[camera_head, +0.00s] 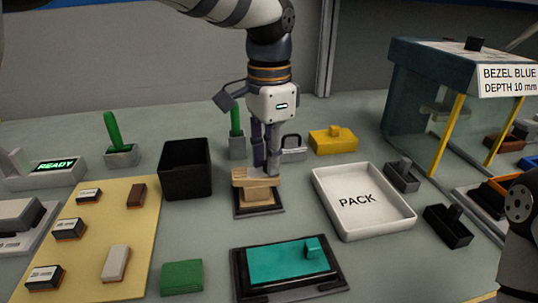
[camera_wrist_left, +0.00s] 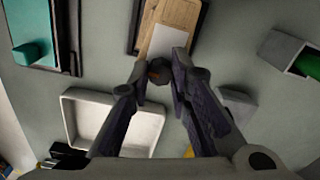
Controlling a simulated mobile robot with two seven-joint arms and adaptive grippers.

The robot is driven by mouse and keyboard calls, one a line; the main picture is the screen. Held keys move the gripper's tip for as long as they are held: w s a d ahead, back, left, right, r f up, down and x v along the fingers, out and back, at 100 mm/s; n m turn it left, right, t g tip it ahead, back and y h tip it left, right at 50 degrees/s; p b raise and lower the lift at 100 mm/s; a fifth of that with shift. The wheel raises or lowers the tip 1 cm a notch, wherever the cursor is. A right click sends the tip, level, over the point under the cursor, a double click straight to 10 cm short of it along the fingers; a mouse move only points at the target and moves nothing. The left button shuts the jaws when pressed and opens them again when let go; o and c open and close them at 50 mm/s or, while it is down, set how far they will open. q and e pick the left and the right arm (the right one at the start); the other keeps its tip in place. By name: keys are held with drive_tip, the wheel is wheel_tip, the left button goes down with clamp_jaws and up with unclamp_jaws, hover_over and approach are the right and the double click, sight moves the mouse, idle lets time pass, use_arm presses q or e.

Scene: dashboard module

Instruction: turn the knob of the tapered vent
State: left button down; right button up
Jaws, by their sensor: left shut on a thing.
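A tan, wood-coloured piece (camera_head: 257,194), which looks like the tapered vent, sits in a dark fixture (camera_head: 276,209) at the middle of the table. It also shows at the top of the left wrist view (camera_wrist_left: 176,22), with a pale grey patch on it. My left gripper (camera_head: 266,168) points down over this piece. In the left wrist view its fingers (camera_wrist_left: 159,72) close around a small dark knob (camera_wrist_left: 158,69) at the piece's near end. The fingers hide most of the knob in the head view. My right gripper is out of view; only part of that arm shows at the right edge.
A white PACK tray (camera_head: 378,222) lies right of the fixture and a black bin (camera_head: 186,168) left of it. A teal panel (camera_head: 285,264) in a dark frame is in front. A yellow block (camera_head: 334,141) stands behind. A glass-sided booth (camera_head: 440,100) stands at right.

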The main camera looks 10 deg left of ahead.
use_arm(q)
drive_tip(key=c, duration=1.5)
unclamp_jaws()
drive_tip(key=shift+o, duration=0.2)
wheel_tip(320, 180, up, 12)
